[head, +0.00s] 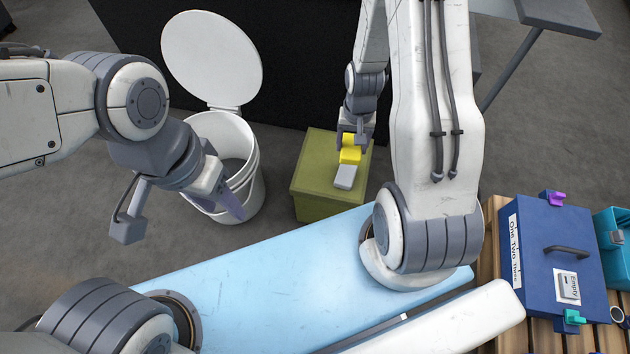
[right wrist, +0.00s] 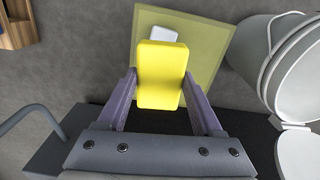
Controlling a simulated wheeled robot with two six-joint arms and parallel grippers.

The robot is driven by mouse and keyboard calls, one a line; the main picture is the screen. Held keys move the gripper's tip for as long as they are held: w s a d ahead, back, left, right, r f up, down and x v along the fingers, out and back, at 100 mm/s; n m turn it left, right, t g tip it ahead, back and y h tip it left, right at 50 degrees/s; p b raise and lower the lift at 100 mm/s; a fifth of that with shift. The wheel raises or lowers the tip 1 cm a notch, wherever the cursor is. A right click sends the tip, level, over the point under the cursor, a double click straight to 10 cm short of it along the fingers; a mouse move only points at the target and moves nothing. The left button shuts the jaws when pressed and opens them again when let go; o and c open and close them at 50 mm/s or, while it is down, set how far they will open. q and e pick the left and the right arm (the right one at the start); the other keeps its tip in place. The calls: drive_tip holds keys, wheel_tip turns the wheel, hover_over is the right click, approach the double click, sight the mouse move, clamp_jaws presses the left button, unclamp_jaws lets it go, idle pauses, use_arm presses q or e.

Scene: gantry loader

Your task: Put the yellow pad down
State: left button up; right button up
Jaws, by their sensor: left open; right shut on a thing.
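The yellow pad (head: 350,155) is held in my right gripper (head: 354,140), over the green box (head: 318,205). In the right wrist view the pad (right wrist: 161,75) sits between the two fingers, with the green box top (right wrist: 205,65) behind it. A white-grey block (head: 345,177) lies on the box top, just in front of the pad; part of it (right wrist: 163,34) shows past the pad in the right wrist view. I cannot tell whether the pad touches the box. My left gripper (head: 180,215) is open and empty, in front of the white bucket.
A white bucket (head: 256,185) with its round lid (head: 212,58) raised stands left of the green box. A blue case (head: 585,250) with a handle rests on a wooden slatted surface at the right. Grey floor lies between the bucket and the green box.

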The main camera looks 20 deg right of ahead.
drive_tip(key=f+b, duration=0.2)
drive_tip(key=d+f+m+b, duration=0.1)
drive_tip(key=b, duration=0.1)
drive_tip(key=shift+s+d+f, duration=0.15)
drive_tip(key=shift+d+f, duration=0.05)
drive_tip(key=shift+f, duration=0.15)
drive_tip(key=b, duration=0.5)
hover_over(315, 169)
wheel_tip(315, 169, down, 7)
wheel_tip(315, 169, down, 4)
drive_tip(key=shift+b, duration=1.25)
use_arm(q)
wheel_tip(315, 169, down, 13)
drive_tip(key=shift+f, duration=0.2)
use_arm(e)
drive_tip(key=shift+r, duration=0.15)
drive_tip(key=shift+f, duration=0.2)
drive_tip(key=o, duration=1.2)
